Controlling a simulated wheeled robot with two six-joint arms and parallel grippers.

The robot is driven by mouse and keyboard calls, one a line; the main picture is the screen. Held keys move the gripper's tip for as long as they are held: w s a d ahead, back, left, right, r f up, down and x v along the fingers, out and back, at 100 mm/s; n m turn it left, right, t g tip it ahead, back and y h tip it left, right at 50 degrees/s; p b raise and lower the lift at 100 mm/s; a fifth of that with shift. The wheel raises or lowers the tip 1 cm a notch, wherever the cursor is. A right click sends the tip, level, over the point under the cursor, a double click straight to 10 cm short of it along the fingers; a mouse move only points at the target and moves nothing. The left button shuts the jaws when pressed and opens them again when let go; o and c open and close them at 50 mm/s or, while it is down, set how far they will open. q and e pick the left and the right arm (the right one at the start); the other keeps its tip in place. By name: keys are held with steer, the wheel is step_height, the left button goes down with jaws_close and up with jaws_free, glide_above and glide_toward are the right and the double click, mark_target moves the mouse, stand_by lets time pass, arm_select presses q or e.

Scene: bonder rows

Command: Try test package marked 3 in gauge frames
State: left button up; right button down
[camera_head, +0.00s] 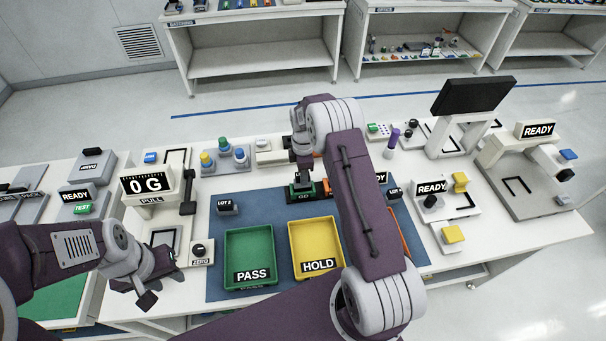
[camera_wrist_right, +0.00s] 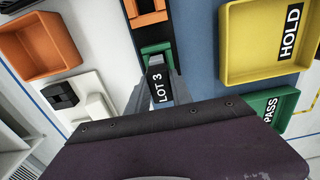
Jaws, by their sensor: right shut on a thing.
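My right gripper (camera_head: 302,186) is shut on the black package marked LOT 3 (camera_wrist_right: 160,84), seen between its fingers in the right wrist view. The package is at the green gauge frame (camera_wrist_right: 157,49), marked GO in the head view (camera_head: 303,198). I cannot tell whether it is inside the frame or just above it. The orange gauge frame (camera_wrist_right: 148,13) is beside the green one, partly hidden by my right arm in the head view. My left gripper (camera_head: 158,284) is open and empty at the front left.
A green PASS tray (camera_head: 249,231) and a yellow HOLD tray (camera_head: 317,226) lie in front on the blue mat (camera_head: 216,282). An orange tray (camera_wrist_right: 35,46) is mostly behind my right arm. A LOT 2 package (camera_head: 227,207) sits left; a scale (camera_head: 146,185) stands beyond.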

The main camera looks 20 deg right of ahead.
steer(key=shift+f+b, duration=0.65)
steer(key=shift+f, duration=0.4)
steer(key=shift+f, duration=0.4)
steer(key=shift+r, duration=0.1)
stand_by(0.9)
steer(key=shift+r+p, duration=2.1)
steer(key=shift+r, duration=1)
steer(key=shift+f, duration=0.1)
